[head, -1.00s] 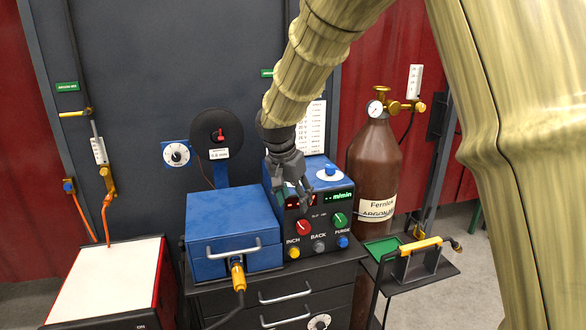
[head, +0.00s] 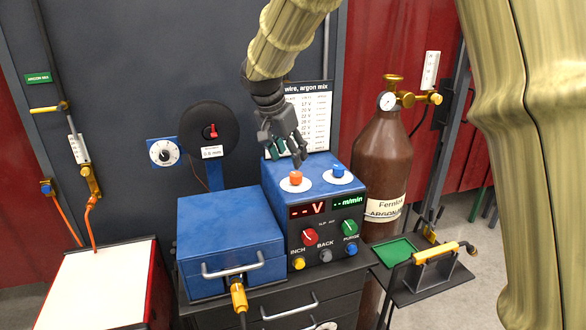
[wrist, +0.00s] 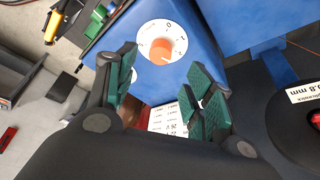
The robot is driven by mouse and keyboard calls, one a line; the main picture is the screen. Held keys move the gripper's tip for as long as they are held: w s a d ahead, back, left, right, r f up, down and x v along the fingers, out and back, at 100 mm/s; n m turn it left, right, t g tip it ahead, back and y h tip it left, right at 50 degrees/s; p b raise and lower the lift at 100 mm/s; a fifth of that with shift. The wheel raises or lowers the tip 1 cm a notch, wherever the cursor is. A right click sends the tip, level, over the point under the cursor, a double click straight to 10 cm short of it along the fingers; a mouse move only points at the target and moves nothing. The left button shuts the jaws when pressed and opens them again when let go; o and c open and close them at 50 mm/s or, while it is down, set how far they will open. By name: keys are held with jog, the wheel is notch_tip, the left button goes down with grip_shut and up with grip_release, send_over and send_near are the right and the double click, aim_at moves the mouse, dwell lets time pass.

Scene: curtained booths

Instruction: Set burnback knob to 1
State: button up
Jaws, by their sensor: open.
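No label reading burnback is legible, so I cannot tell which knob it is. On top of the blue control box (head: 275,160), an orange knob (head: 296,177) stands on a white dial, beside a blue knob (head: 338,171). The front has a red knob (head: 309,237) and a green knob (head: 349,227). My gripper (head: 298,160) is open and empty, just above and behind the orange knob.
A black-knobbed wall dial (head: 163,152) and a wire spool (head: 208,128) are at the back. A blue case (head: 230,225) with a handle stands left of the box. A brown gas cylinder (head: 375,165) and a torch tray (head: 425,280) are at the right.

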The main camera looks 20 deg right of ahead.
aim_at(295, 174)
jog(key=p+x, duration=0.2)
jog(key=x, duration=0.5)
jog(key=shift+d+f, duration=0.15)
jog(key=shift+f, duration=0.1)
jog(key=c, duration=1)
